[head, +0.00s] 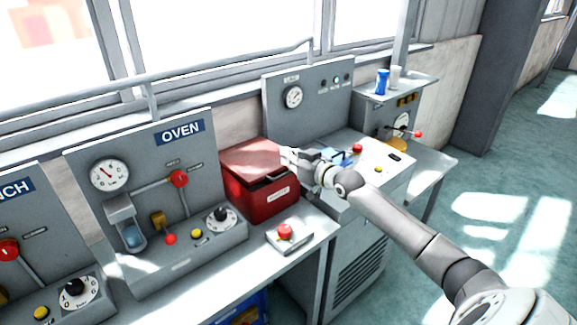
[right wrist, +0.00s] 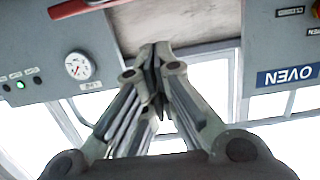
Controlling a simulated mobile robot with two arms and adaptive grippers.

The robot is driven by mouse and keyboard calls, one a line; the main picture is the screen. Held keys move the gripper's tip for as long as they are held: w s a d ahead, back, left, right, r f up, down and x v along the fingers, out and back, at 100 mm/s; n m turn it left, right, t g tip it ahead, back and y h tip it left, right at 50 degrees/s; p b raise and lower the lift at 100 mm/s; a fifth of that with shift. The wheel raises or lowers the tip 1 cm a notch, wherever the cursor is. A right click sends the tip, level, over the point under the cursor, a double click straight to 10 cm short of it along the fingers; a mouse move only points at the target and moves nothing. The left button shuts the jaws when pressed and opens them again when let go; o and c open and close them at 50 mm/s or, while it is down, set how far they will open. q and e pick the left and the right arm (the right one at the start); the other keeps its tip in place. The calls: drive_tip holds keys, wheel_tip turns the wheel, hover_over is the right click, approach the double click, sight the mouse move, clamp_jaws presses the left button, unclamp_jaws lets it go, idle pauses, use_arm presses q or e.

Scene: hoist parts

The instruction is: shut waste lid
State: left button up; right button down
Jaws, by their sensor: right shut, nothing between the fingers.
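The red waste box (head: 262,199) stands on the bench between the oven panel and the panel with the green light. Its red lid (head: 250,160) lies low over the top. A dark strip shows under the lid's front edge, and I cannot tell whether the lid is fully down. My right gripper (head: 287,156) is shut and empty at the lid's right side; I cannot tell whether it touches. In the right wrist view, the shut fingers (right wrist: 156,52) point up the picture, and a red edge (right wrist: 85,5) shows beyond them. My left gripper is out of view.
A small box with a red button (head: 286,232) sits in front of the waste box. The oven panel (head: 150,180) with its levers is at left. A grey panel with a gauge (head: 293,97) rises behind my gripper. Blue and white cups (head: 382,82) stand on the right shelf.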

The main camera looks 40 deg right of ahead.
wheel_tip(320, 180, down, 4)
drive_tip(key=shift+r, duration=0.2)
